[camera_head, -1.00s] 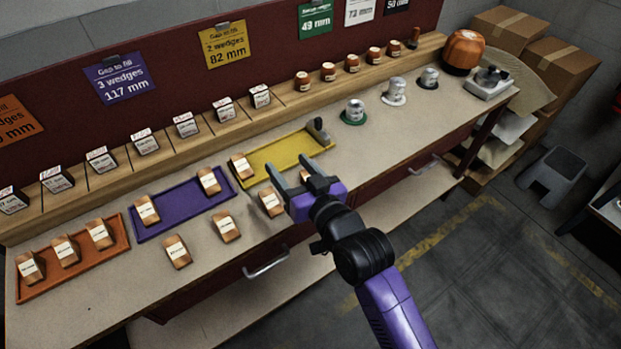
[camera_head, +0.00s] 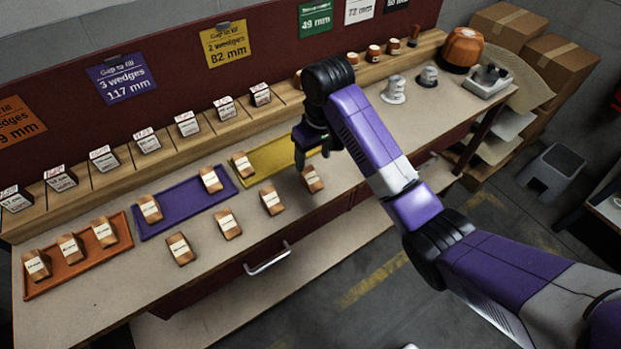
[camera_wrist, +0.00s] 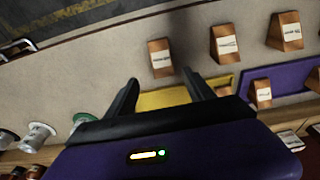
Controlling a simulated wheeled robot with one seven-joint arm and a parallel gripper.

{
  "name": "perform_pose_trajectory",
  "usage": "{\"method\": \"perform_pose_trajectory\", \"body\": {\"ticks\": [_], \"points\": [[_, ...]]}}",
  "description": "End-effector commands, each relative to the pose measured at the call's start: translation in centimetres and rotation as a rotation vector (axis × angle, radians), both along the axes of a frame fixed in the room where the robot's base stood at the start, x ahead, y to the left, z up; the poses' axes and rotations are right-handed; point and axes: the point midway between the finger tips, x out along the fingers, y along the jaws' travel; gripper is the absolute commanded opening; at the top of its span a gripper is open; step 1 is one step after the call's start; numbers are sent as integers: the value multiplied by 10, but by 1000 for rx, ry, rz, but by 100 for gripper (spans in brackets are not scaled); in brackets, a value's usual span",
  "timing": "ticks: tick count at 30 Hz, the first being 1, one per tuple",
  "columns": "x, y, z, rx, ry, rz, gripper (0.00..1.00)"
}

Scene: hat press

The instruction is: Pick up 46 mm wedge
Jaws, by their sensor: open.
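Several orange-brown wedges with white labels are in view; the print is too small to read, so I cannot tell which is 46 mm. In the head view, loose wedges (camera_head: 180,248), (camera_head: 228,223), (camera_head: 271,201) and (camera_head: 312,178) form a slanting row along the bench front. My gripper (camera_head: 308,150) points down over the right end of the yellow tray (camera_head: 272,160), close behind the rightmost loose wedge. In the wrist view my gripper (camera_wrist: 163,88) is open and empty, with one wedge (camera_wrist: 161,58) just past the gap between its fingers.
The orange tray (camera_head: 75,268) holds several wedges, the purple tray (camera_head: 186,208) two, and the yellow tray one visible wedge (camera_head: 242,164). Labelled blocks line the rear shelf (camera_head: 170,150). Metal pieces (camera_head: 394,90) stand farther right. Bare bench lies between the loose wedges.

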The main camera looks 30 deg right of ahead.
Motion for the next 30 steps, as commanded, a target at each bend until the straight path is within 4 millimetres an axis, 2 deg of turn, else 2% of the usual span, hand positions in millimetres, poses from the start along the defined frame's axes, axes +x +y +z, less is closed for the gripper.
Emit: {"method": "perform_pose_trajectory", "body": {"ticks": [5,14,22,30], "points": [[-12,0,-7,0,53,-2,62],[-9,2,-37,0,52,-4,62],[-5,6,-73,-1,51,-3,62],[-4,6,-79,-1,48,-2,62]]}}
